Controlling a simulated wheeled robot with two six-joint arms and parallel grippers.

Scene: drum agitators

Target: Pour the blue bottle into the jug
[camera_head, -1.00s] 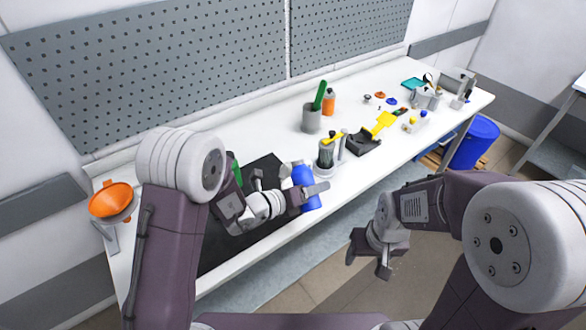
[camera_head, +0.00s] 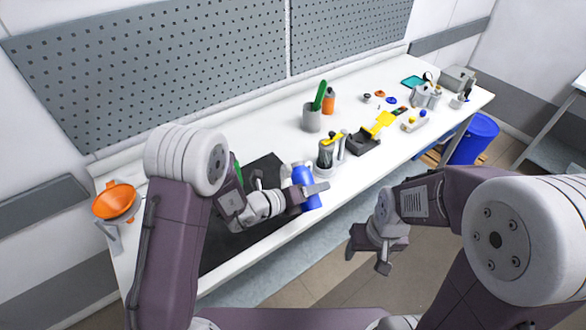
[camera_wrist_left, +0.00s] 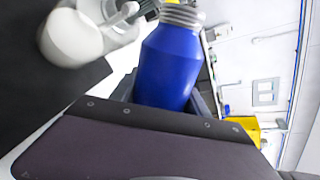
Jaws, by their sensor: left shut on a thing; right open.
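The blue bottle (camera_head: 306,192) is held at the front edge of the white table, beside the dark mat. It fills the middle of the left wrist view (camera_wrist_left: 168,65), its grey ringed neck up and leaning a little right. My left gripper (camera_head: 308,191) is shut on its body. A pale, rounded vessel (camera_wrist_left: 72,38) stands left of the bottle in the wrist view, apart from it; I cannot tell for sure whether it is the jug. In the head view the bottle and gripper partly hide that area. My right gripper (camera_head: 368,250) is open and empty, in front of the table.
A dark mat (camera_head: 222,255) lies under my left arm. An orange funnel (camera_head: 116,201) stands at the table's left end. A blue bin (camera_head: 473,140) is beyond the table.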

